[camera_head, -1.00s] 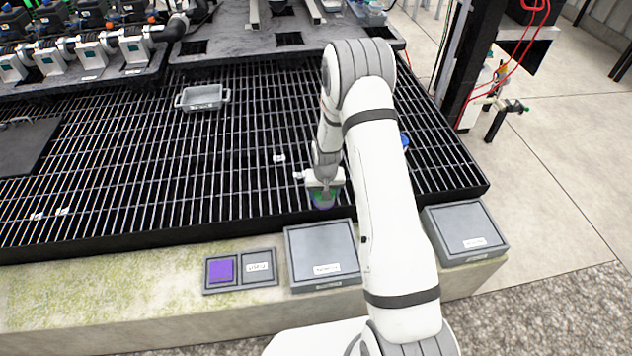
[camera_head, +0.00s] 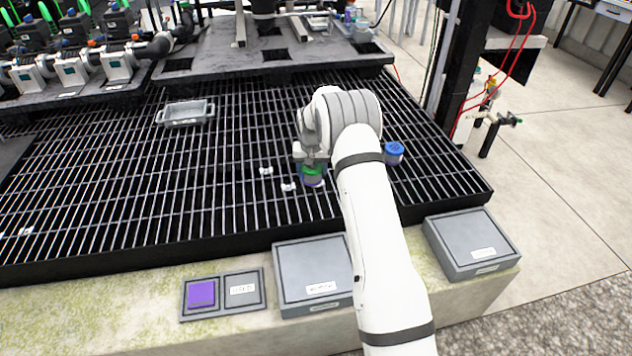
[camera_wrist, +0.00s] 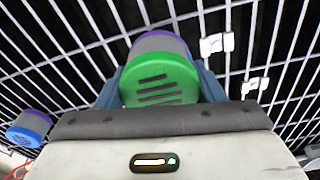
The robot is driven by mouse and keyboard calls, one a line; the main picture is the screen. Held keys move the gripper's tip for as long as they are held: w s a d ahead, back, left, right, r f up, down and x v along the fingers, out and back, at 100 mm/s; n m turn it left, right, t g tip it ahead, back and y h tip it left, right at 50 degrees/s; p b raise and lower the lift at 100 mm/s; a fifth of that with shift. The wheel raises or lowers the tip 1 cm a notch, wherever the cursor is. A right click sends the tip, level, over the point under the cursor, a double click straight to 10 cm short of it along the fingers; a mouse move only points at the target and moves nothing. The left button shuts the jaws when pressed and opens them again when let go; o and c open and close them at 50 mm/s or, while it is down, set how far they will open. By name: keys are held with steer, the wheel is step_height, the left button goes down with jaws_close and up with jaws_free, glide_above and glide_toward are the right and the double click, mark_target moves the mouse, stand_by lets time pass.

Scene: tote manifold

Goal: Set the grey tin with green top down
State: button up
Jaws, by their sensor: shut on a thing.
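The grey tin with green top (camera_head: 313,176) is in my gripper (camera_head: 312,168), over the black grating in the head view. In the wrist view the tin (camera_wrist: 160,80) shows its slotted green top, grey side and a purple band at the far end. The blue-grey fingers of my gripper (camera_wrist: 160,88) close on its two sides. I cannot tell whether the tin's bottom touches the grating.
A grey tin with blue top (camera_head: 394,153) stands on the grating to the right; it also shows in the wrist view (camera_wrist: 28,129). Small white clips (camera_head: 288,187) sit on the bars close by. A grey tray (camera_head: 186,113) lies further left. Grey boxes (camera_head: 312,272) and a purple-marked panel (camera_head: 203,294) line the front ledge.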

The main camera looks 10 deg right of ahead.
mark_target(312, 179)
steer(key=shift+f+b, duration=0.35)
steer(key=shift+f, duration=1.65)
steer(key=shift+f, duration=0.15)
steer(key=o, duration=1)
